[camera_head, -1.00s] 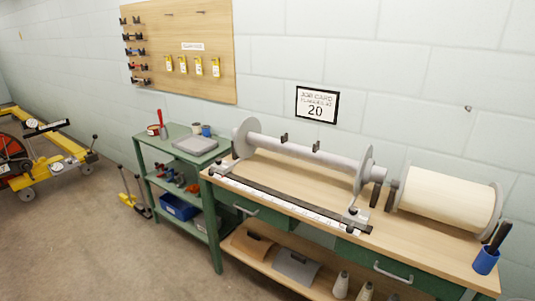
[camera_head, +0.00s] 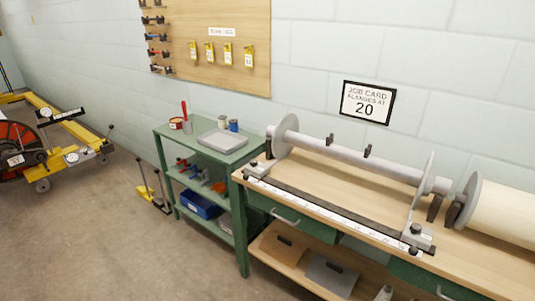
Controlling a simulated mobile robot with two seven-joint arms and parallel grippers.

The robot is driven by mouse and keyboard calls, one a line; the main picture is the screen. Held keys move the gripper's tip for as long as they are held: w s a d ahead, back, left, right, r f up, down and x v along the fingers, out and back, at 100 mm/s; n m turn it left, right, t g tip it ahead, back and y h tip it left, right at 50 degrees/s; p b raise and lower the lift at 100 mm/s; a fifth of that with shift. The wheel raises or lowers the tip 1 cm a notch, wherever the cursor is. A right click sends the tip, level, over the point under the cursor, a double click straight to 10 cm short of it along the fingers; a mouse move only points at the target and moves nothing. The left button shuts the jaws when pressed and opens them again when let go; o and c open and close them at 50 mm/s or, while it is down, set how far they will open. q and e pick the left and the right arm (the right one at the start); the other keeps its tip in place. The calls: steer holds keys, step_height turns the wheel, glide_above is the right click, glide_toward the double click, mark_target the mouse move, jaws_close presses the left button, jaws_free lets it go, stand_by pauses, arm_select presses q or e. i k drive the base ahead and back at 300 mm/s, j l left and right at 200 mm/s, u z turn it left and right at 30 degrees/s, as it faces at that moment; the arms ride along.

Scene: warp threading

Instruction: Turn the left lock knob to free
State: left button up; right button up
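On the wooden workbench (camera_head: 330,193) lies a grey beam (camera_head: 352,159) with a round left flange (camera_head: 283,137) and a right flange (camera_head: 421,188). Two small black knob-like levers stand up from the beam, a left one (camera_head: 330,140) and a right one (camera_head: 367,151). They look like lock knobs, but their setting is too small to tell. A white ruled scale with a dark rail (camera_head: 335,213) runs along the bench front, with a small metal block at each end. Neither of my grippers shows in the view.
A green shelf cart (camera_head: 178,140) with a grey tray (camera_head: 222,141) stands left of the bench. A cream roll (camera_head: 505,213) lies at the right. A job card reading 20 (camera_head: 368,102) hangs above. Yellow wheeled equipment (camera_head: 70,145) stands far left. Floor (camera_head: 110,245) before the cart is clear.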

mark_target(253, 163)
steer(key=i+j+z, duration=0.1)
steer(key=j, duration=0.2)
steer(key=i+j+z, duration=0.1)
steer(key=j, duration=0.25)
steer(key=i+j+z, duration=0.25)
steer(key=j, duration=0.45)
steer(key=i+j+z, duration=0.1)
steer(key=i+j, duration=0.15)
steer(key=j, duration=0.15)
steer(key=i+j, duration=0.1)
steer(key=j, duration=0.35)
steer(key=i+j, duration=0.15)
steer(key=j, duration=0.3)
steer(key=i+j, duration=0.1)
steer(key=j, duration=0.35)
steer(key=i+j, duration=0.15)
steer(key=j, duration=0.25)
